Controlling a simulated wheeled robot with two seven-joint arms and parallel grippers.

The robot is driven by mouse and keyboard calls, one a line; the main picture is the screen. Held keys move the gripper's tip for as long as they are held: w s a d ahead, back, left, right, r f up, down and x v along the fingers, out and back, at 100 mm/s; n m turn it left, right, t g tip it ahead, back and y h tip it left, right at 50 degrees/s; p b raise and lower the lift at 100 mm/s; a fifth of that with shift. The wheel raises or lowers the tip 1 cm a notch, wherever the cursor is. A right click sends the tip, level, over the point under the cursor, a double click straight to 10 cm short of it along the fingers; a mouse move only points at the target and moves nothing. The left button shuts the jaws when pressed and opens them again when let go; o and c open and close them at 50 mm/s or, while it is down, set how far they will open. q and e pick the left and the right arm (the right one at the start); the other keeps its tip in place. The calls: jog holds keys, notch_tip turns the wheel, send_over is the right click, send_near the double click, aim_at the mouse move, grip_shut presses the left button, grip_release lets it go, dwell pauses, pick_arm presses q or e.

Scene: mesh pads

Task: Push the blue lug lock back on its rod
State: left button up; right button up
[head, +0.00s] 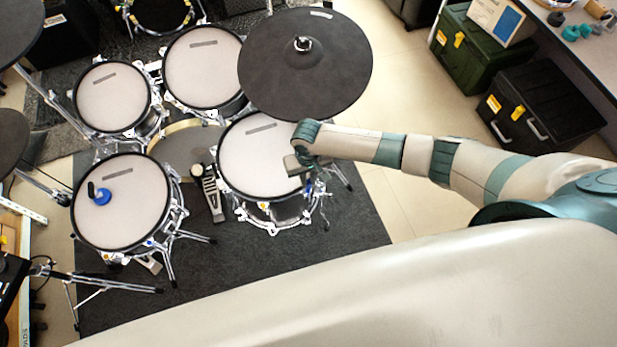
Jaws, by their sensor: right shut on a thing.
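My right gripper (308,178) points down at the right rim of the front right drum (262,160). It is shut on a small blue piece, which appears to be the blue lug lock (309,186). Only a sliver of it shows at the fingertips, beside the drum's chrome rim hardware. The rod itself is too small and too covered to make out, so I cannot tell how the lock sits on it. My left gripper is not in view.
A black cymbal pad (305,75) hangs just behind my right wrist. A blue round object with a black piece (101,196) lies on the left front drum (125,215). A pedal (209,195) stands between the front drums. Open floor (420,190) lies right of the dark mat.

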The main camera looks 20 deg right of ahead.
jog(key=shift+f+b, duration=0.4)
jog(key=shift+f, duration=0.95)
jog(key=o, duration=0.9)
notch_tip(320, 180, up, 17)
jog(key=b, duration=0.2)
jog(key=shift+r, duration=0.2)
